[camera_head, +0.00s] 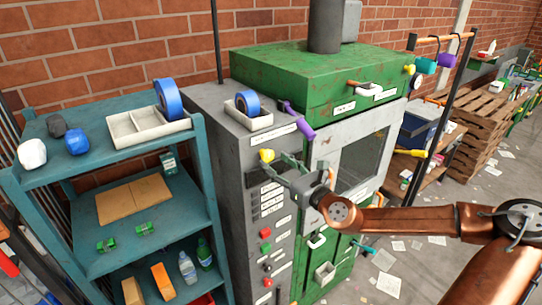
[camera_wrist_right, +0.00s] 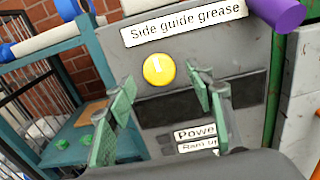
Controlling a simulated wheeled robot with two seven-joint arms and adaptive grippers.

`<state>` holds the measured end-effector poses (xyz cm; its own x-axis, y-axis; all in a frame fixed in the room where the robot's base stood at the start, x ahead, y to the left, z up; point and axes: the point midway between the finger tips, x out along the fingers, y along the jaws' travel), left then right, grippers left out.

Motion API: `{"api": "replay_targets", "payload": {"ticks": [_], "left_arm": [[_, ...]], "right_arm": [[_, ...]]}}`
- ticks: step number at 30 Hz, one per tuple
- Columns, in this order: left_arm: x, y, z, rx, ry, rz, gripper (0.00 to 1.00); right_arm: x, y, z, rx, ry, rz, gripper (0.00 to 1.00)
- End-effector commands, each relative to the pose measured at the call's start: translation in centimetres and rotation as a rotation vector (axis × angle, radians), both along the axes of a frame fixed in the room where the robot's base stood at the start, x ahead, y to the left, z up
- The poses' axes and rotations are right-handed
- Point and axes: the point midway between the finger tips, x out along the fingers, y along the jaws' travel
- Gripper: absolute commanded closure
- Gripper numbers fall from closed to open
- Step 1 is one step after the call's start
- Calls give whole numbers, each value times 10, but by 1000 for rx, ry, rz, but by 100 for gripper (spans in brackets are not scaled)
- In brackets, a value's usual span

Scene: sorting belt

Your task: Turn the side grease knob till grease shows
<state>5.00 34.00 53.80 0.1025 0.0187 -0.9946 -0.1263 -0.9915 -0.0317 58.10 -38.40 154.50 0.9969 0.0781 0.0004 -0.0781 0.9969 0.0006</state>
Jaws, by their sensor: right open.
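The round yellow knob (camera_head: 267,155) sits on the upper front of the grey control cabinet. In the right wrist view, the yellow knob (camera_wrist_right: 159,69) has a pale mark on its face and lies under a label reading "Side guide grease" (camera_wrist_right: 185,22). My right gripper (camera_head: 281,168) is open in front of the cabinet, close to the knob. In the right wrist view, my right gripper's green-padded fingers (camera_wrist_right: 163,85) stand apart, with the knob between and just beyond their tips. I see no contact. My left gripper is in neither view.
A teal shelf (camera_head: 207,165) with trays, tape and bottles stands left of the cabinet (camera_head: 230,130). A purple handle (camera_head: 298,121) juts out above right of the knob. Red and black buttons (camera_head: 265,233) are lower on the panel. The green machine (camera_head: 285,75) stands at right.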

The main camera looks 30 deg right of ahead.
Motion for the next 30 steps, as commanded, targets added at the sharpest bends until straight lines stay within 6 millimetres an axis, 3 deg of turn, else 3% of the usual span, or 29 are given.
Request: {"api": "replay_targets", "payload": {"ticks": [9,22,30], "left_arm": [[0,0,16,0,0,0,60],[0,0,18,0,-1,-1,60],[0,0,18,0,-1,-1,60]], "right_arm": [[26,2,2,3,-2,-1,51],[31,3,0,0,0,0,51],[31,3,0,0,1,0,69]]}}
